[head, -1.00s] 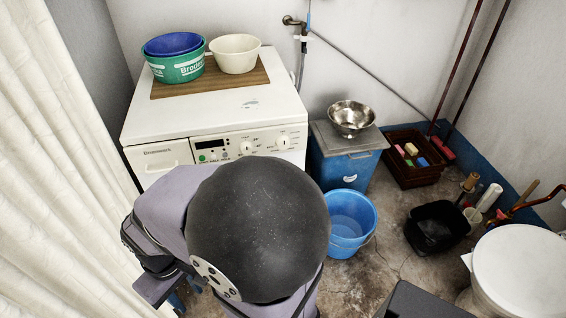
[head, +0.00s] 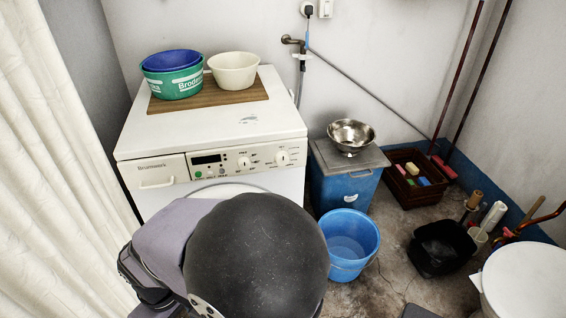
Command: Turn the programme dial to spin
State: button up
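A white washing machine (head: 205,128) stands against the back wall. Its front control panel (head: 215,160) shows a dark display (head: 206,160), small buttons and two white round knobs: a left knob (head: 244,162) and a larger right knob (head: 283,157). The small marks around the knobs are too fine to read, so I cannot tell which setting either points at. My arm's dark rounded joint and grey link fill the lower middle, below the panel, and hide most of the machine's front. My gripper is not in view.
A green basin (head: 175,83) with a blue one in it and a cream basin (head: 233,70) sit on the machine's top. To its right are a blue bin (head: 342,185) bearing a steel bowl (head: 350,134), and a blue bucket (head: 347,262). A white curtain (head: 55,180) hangs left.

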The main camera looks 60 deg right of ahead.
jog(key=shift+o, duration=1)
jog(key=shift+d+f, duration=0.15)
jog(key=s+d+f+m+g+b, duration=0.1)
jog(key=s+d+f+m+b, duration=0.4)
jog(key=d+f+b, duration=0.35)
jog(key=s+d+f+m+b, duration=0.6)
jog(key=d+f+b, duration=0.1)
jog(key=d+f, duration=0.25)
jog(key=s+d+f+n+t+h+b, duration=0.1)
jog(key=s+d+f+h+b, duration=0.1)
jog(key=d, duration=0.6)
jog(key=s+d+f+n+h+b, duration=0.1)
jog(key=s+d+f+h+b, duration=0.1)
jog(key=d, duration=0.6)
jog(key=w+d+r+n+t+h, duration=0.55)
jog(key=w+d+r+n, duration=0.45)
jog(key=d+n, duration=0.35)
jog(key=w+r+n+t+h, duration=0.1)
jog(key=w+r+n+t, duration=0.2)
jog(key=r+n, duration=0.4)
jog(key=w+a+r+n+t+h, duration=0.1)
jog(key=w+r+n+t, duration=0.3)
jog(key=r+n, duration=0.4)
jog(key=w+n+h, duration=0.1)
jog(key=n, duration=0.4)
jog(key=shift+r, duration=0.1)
